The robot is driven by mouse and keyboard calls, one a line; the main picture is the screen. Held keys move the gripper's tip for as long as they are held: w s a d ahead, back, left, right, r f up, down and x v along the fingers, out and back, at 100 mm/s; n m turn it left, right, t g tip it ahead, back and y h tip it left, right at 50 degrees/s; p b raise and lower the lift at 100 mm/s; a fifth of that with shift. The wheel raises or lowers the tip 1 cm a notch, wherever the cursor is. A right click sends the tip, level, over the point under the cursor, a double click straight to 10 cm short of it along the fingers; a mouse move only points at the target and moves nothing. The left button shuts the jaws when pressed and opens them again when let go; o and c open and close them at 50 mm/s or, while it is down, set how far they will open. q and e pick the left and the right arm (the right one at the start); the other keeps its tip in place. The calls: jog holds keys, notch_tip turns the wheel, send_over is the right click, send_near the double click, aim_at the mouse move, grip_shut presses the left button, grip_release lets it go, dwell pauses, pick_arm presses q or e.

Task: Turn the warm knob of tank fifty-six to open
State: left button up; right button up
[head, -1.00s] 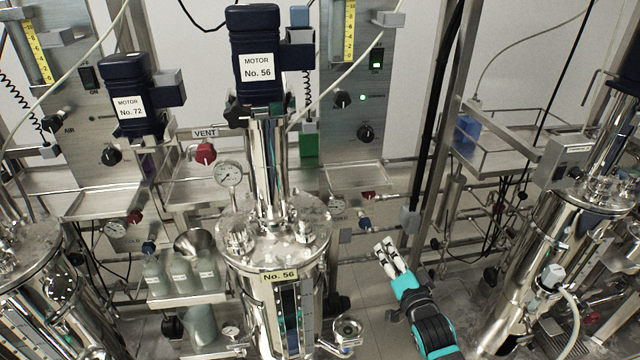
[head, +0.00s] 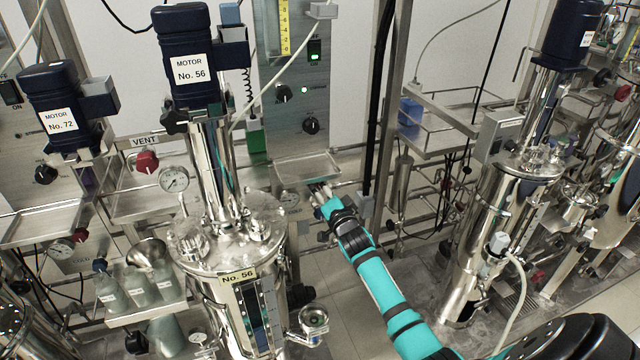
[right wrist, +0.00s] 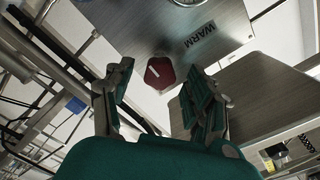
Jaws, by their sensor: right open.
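Tank fifty-six (head: 222,245) is a shiny steel vessel with a "No. 56" label, under a dark blue motor (head: 187,60) also marked No. 56. In the right wrist view the red warm knob (right wrist: 160,73) sits on a grey panel beside a "WARM" label (right wrist: 200,34). A short white mark shows on its face. My right gripper (right wrist: 160,80) is open, with its fingers on either side of the knob in the picture; I cannot tell if they touch it. In the head view my right gripper (head: 320,190) is right of the tank, and the knob is not clearly visible there.
A red vent knob (head: 147,162) and a gauge (head: 174,179) stand left of the motor column. Bottles (head: 140,285) stand on a shelf left of the tank. A steel tray (head: 307,167) lies just above my right gripper. Another steel tank (head: 490,230) is at right.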

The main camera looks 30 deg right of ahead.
jog(key=shift+x, duration=1.15)
grip_shut()
